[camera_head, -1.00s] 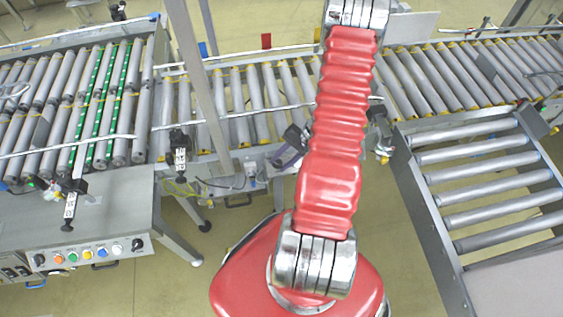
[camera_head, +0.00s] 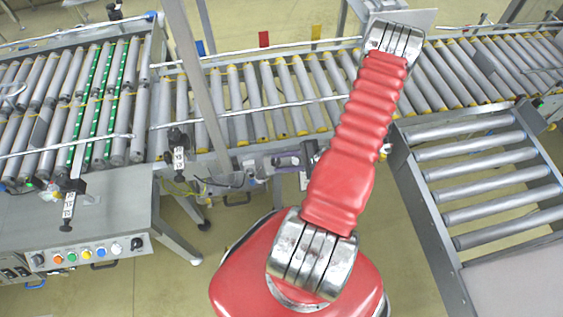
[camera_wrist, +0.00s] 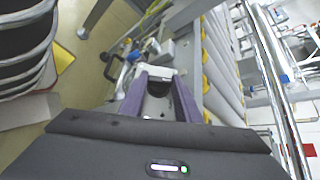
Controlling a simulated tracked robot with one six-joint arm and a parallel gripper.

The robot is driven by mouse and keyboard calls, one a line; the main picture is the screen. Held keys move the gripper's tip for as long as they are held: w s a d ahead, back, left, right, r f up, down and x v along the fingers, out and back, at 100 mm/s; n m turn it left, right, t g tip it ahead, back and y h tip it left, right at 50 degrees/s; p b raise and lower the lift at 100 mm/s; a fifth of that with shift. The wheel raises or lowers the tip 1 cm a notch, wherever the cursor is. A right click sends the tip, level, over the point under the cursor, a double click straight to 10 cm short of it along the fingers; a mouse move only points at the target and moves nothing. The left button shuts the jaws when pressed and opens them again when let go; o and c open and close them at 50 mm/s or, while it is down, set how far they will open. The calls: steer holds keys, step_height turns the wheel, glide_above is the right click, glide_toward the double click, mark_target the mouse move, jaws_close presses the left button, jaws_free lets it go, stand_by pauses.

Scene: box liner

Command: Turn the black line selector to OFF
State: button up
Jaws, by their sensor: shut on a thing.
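My gripper shows by its purple fingers (camera_head: 287,161) in the head view, below the middle conveyor and left of my red arm. In the wrist view the two fingers (camera_wrist: 160,78) are closed around a dark part with a pale end. A black part with a white plate (camera_head: 304,172) is at the fingers' right end in the head view; it seems to be the black line selector, but its label and setting cannot be read. The arm hides part of it. A similar black piece with a white label (camera_head: 178,158) is on the conveyor side further left.
A control box with coloured buttons (camera_head: 86,254) and black knobs is at the lower left. A roller conveyor (camera_head: 255,100) runs behind my gripper. A side roller section (camera_head: 480,175) stands to the right. A grey upright post (camera_head: 198,85) rises left of my arm. Floor is open below the conveyor.

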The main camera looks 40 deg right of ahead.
steer(key=shift+w+d+r+m, duration=0.1)
steer(key=shift+d+m, duration=0.05)
steer(key=shift+m, duration=0.15)
steer(key=o, duration=1)
steer(key=shift+o, duration=0.2)
steer(key=v, duration=1.3)
steer(key=shift+s, duration=0.65)
